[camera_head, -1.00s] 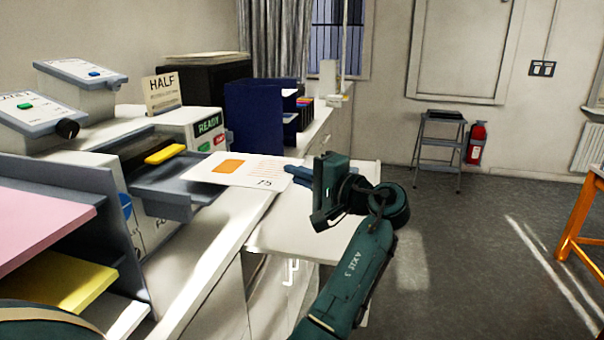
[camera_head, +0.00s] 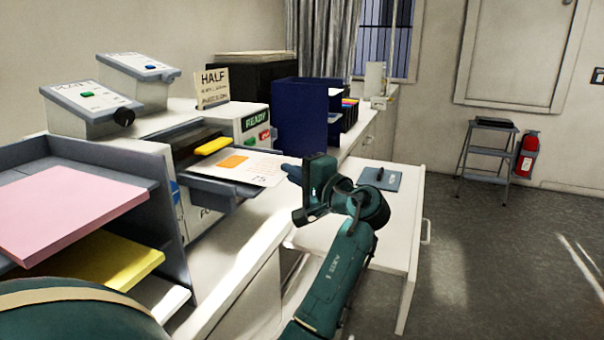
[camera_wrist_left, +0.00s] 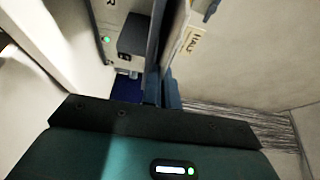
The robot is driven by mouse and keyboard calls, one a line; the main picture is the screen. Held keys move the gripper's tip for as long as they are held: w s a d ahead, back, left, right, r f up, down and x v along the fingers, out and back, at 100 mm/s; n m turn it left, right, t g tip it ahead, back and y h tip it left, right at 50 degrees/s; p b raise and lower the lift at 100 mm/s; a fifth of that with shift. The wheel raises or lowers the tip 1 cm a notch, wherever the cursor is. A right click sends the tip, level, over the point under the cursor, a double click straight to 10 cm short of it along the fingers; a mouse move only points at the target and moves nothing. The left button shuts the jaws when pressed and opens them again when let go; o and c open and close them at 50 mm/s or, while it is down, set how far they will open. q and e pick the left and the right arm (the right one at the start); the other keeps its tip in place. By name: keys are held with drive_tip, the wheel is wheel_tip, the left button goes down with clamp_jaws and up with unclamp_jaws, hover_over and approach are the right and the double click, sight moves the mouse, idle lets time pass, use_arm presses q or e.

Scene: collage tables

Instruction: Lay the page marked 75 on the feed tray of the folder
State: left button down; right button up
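The page marked 75 (camera_head: 262,168), white with an orange block and faint lines, lies flat over the feed tray (camera_head: 237,193) of the folder (camera_head: 187,202). The number is at its near right corner. My left gripper (camera_head: 287,168) is at the page's right edge and looks shut on it; its dark blue fingers are partly hidden behind the hand. I cannot tell whether the page touches the tray everywhere. In the left wrist view the dark fingers (camera_wrist_left: 160,75) point ahead, and I cannot make out the page. My right gripper is not in view.
A yellow block (camera_head: 212,145) sits above the tray. A paper rack (camera_head: 165,195) with pink and yellow sheets stands at the near left. A HALF sign (camera_head: 212,88) and a blue organiser (camera_head: 300,120) stand behind. A white side table (camera_head: 395,215) holds a dark blue pad (camera_head: 381,178).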

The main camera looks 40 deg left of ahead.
use_arm(q)
drive_tip(key=shift+f, duration=0.3)
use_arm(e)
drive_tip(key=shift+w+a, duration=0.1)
use_arm(q)
drive_tip(key=c, duration=2.1)
unclamp_jaws()
drive_tip(key=shift+c, duration=0.2)
drive_tip(key=o, duration=0.5)
drive_tip(key=shift+o, duration=0.2)
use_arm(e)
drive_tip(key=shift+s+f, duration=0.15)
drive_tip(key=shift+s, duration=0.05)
use_arm(q)
drive_tip(key=shift+d, duration=0.1)
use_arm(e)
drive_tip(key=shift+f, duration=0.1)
use_arm(q)
drive_tip(key=s+d+b, duration=0.1)
drive_tip(key=d+b, duration=0.2)
drive_tip(key=d, duration=1)
drive_tip(key=shift+s, duration=0.35)
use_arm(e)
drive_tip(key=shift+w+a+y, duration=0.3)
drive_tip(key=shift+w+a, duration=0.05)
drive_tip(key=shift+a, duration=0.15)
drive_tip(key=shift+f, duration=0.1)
